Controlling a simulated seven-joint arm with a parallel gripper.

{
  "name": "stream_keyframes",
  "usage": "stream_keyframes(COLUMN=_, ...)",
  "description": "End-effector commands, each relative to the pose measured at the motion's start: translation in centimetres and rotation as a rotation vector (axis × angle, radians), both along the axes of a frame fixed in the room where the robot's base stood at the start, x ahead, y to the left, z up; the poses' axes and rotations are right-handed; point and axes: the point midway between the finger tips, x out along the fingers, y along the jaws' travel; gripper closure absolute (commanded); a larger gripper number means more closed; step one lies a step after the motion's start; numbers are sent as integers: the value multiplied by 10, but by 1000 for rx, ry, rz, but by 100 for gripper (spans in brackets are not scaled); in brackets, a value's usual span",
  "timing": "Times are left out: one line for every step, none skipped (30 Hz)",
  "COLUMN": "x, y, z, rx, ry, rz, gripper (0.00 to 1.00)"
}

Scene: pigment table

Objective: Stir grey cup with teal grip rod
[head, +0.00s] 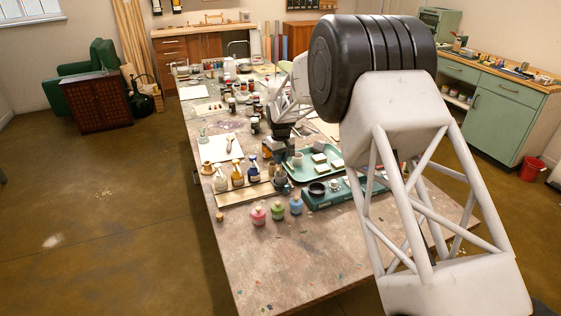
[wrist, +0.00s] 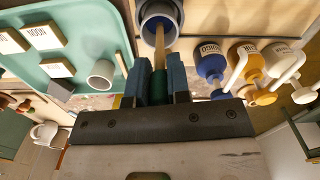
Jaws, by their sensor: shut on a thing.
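My gripper (wrist: 160,86) is shut on the teal grip rod (wrist: 159,82), its blue fingers on either side of the teal grip. The rod's pale wooden shaft reaches into the mouth of a grey-blue cup (wrist: 146,12) at the top of the wrist view. Its tip is hidden or too unclear to place, and I cannot tell if it touches the cup. In the head view this cup (head: 282,187) stands at the right end of a wooden board, below my gripper (head: 280,158). A lighter grey cup (wrist: 102,73) stands on the teal tray, also seen in the head view (head: 297,159).
Blue, yellow and white pump bottles (wrist: 210,62) stand close beside the cup. The teal tray (head: 323,177) holds several labelled white blocks. A teal box (head: 325,200) with a black dish lies in front of it. Pink, green and blue jars (head: 277,210) stand nearer; the front table is clear.

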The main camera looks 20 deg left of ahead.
Motion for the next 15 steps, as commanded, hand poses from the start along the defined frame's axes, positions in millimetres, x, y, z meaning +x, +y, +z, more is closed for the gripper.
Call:
stream_keyframes(x=0, y=0, z=3, rx=1, ry=-1, rz=0, gripper=100)
stream_keyframes(x=0, y=0, z=5, rx=1, ry=-1, rz=0, gripper=100)
stream_keyframes(x=0, y=0, z=7, rx=1, ry=-1, rz=0, gripper=100)
stream_keyframes(x=0, y=0, z=9, rx=1, ry=-1, rz=0, gripper=100)
stream_keyframes(x=0, y=0, z=11, rx=1, ry=-1, rz=0, gripper=100)
stream_keyframes(x=0, y=0, z=13, rx=0, ry=-1, rz=0, gripper=100)
stream_keyframes(x=0, y=0, z=14, rx=1, ry=-2, rz=0, gripper=100)
stream_keyframes(x=0, y=0, z=16, rx=1, ry=-2, rz=0, gripper=100)
stream_keyframes(x=0, y=0, z=18, rx=1, ry=-1, rz=0, gripper=100)
stream_keyframes(x=0, y=0, z=20, rx=1, ry=-1, rz=0, gripper=100)
stream_keyframes(x=0, y=0, z=22, rx=1, ry=-1, rz=0, gripper=100)
stream_keyframes(x=0, y=0, z=24, rx=1, ry=-1, rz=0, gripper=100)
stream_keyframes(x=0, y=0, z=26, rx=1, ry=-1, rz=0, gripper=100)
stream_keyframes(x=0, y=0, z=27, rx=1, ry=-1, rz=0, gripper=100)
stream_keyframes(x=0, y=0, z=29, rx=1, ry=-1, rz=0, gripper=100)
